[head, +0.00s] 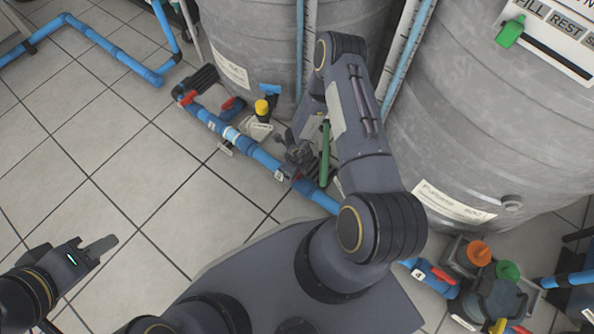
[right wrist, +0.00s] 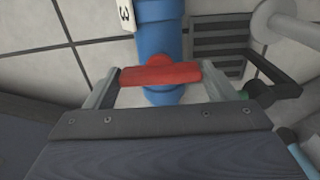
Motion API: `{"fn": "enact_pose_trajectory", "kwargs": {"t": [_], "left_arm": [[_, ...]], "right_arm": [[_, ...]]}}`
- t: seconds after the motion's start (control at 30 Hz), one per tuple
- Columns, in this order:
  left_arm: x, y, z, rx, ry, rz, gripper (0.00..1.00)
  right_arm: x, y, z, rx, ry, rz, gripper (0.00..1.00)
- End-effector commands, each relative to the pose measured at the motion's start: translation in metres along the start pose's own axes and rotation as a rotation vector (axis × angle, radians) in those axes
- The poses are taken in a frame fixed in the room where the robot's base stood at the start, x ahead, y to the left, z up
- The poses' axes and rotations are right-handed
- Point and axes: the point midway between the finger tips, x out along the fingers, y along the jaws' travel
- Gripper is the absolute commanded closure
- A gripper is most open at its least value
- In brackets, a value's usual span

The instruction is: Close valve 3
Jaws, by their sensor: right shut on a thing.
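Valve 3 has a red handle (right wrist: 160,75) that lies crosswise over its blue pipe (right wrist: 161,40) in the right wrist view. A white tag marked 3 (right wrist: 126,16) sits just above it. My right gripper (right wrist: 162,88) has a finger at each end of the handle and is shut on it. In the head view my right gripper (head: 299,153) is at the pipe beside the tag (head: 278,175), and my arm hides most of the valve.
Other red-handled valves (head: 188,97) sit along the blue pipe, and valve 4 (head: 441,275) is at the lower right. Large grey tanks (head: 470,110) stand behind. A green rod (head: 325,152) is close to my right gripper.

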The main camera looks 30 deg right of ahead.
Motion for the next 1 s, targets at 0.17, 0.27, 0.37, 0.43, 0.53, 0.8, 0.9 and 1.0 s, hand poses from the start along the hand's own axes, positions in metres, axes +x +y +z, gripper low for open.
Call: {"fn": "enact_pose_trajectory", "kwargs": {"t": [0.17, 0.27, 0.37, 0.43, 0.53, 0.8, 0.9, 1.0], "left_arm": [[0.000, 0.000, 0.000, 0.000, 0.000, 0.000, 0.66], [0.000, 0.000, 0.000, 0.000, 0.000, 0.000, 0.66], [0.000, 0.000, 0.000, 0.000, 0.000, 0.000, 0.66], [0.000, 0.000, 0.000, 0.000, 0.000, 0.000, 0.66], [0.000, 0.000, 0.000, 0.000, 0.000, 0.000, 0.66], [-0.012, 0.006, -0.006, 0.000, 0.000, 0.000, 0.66], [-0.020, 0.009, -0.010, 0.000, 0.000, 0.000, 0.66], [-0.026, 0.012, -0.013, 0.000, 0.000, 0.000, 0.66]], "right_arm": [[0.000, 0.000, 0.000, 0.007, 0.000, 0.000, 0.45], [0.000, 0.000, 0.000, 0.008, 0.000, 0.000, 0.15], [0.000, 0.000, 0.000, 0.006, 0.000, 0.000, 0.02], [0.000, 0.000, 0.000, 0.005, 0.000, 0.000, 0.00], [0.000, 0.000, 0.000, 0.004, 0.000, 0.000, 0.00], [-0.026, 0.000, 0.001, 0.003, -0.001, 0.000, 0.00], [-0.045, 0.000, 0.001, 0.004, -0.002, 0.000, 0.00], [-0.061, -0.001, 0.001, 0.005, -0.002, 0.000, 0.00]]}}
